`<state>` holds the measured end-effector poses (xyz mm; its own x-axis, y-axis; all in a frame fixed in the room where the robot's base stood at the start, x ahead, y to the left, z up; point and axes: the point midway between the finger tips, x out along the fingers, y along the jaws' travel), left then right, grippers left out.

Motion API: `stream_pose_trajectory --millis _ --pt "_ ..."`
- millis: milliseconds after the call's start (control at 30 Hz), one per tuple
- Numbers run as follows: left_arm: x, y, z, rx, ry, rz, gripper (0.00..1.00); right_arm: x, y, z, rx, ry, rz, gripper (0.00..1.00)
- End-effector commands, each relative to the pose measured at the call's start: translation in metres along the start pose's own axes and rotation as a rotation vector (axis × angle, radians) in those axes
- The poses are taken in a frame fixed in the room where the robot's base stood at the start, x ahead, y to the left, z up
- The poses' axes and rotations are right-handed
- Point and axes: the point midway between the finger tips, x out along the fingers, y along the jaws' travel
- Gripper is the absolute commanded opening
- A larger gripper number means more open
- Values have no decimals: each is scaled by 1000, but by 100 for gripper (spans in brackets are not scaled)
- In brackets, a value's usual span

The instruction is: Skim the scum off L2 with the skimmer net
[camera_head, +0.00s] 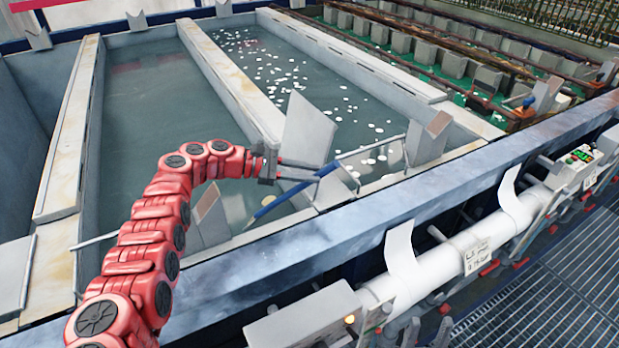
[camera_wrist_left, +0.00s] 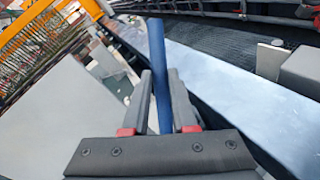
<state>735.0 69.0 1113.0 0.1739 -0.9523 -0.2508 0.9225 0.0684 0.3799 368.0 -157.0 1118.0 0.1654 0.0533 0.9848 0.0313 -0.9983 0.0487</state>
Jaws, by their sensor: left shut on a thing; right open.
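My left gripper (camera_head: 312,174) is shut on the blue handle (camera_head: 282,200) of the skimmer net, above the near rim of the tanks. In the left wrist view the blue handle (camera_wrist_left: 157,50) stands between the two fingers. I cannot make out the net itself. White scum flecks (camera_head: 262,62) float on the grey-green water of the right-hand tank (camera_head: 375,75), scattered from its far end towards its near end. I cannot read a label naming this tank L2. My right gripper is in neither view.
A second tank (camera_head: 150,85) on the left has no white flecks showing. A pale divider wall (camera_head: 225,80) separates the tanks. Upright grey plates (camera_head: 308,130) stand near my gripper. A metal beam (camera_head: 330,225) and white pipe (camera_head: 440,262) run along the front.

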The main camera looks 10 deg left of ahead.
Motion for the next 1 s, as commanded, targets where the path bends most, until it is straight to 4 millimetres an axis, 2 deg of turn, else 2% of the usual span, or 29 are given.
stream_pose_trajectory --millis 533,667,1000 --pt "-3 8 -3 2 -4 5 0 -24 -1 4 0 0 0 47" --pt "-4 8 -2 1 -4 5 0 -23 -1 4 0 0 0 47" --pt "-2 5 0 -2 -3 2 0 -8 0 1 0 0 0 47"
